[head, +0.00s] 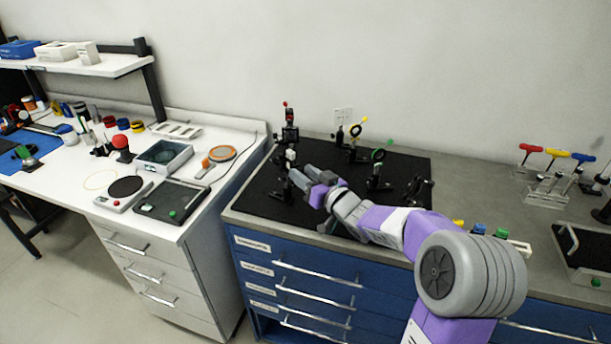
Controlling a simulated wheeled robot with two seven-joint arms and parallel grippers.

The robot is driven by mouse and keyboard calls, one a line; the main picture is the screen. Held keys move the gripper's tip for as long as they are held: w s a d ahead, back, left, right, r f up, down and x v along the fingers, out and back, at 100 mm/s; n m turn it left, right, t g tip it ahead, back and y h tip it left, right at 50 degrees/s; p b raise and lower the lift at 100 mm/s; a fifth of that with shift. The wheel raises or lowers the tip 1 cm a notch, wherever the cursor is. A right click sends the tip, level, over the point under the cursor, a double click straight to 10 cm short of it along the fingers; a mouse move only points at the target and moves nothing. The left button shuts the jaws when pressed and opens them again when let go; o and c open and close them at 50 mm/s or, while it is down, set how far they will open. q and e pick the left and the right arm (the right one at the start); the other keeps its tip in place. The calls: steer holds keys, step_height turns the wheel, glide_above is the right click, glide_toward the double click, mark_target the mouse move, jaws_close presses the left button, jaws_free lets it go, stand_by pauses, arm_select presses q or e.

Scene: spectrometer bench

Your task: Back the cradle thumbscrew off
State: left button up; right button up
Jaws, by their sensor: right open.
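My right gripper (298,176) reaches in from the right over the black breadboard (252,196). It is open, with its fingers pointing left towards a dark post-mounted holder (286,188) near the board's left front. A taller dark mount (290,133) with a red knob on top stands just behind it. Which small part is the cradle thumbscrew is too small to tell. I cannot tell whether the fingers touch the holder. My left gripper is out of view.
More mounts stand on the board, with a yellow-tipped one (356,131) behind and a green-tipped one (379,166) to the right. Coloured-handled drivers (556,153) stand at the far right. A white bench (75,185) with instruments is at the left.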

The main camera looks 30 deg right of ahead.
steer(key=shift+c, duration=0.4)
jaws_close()
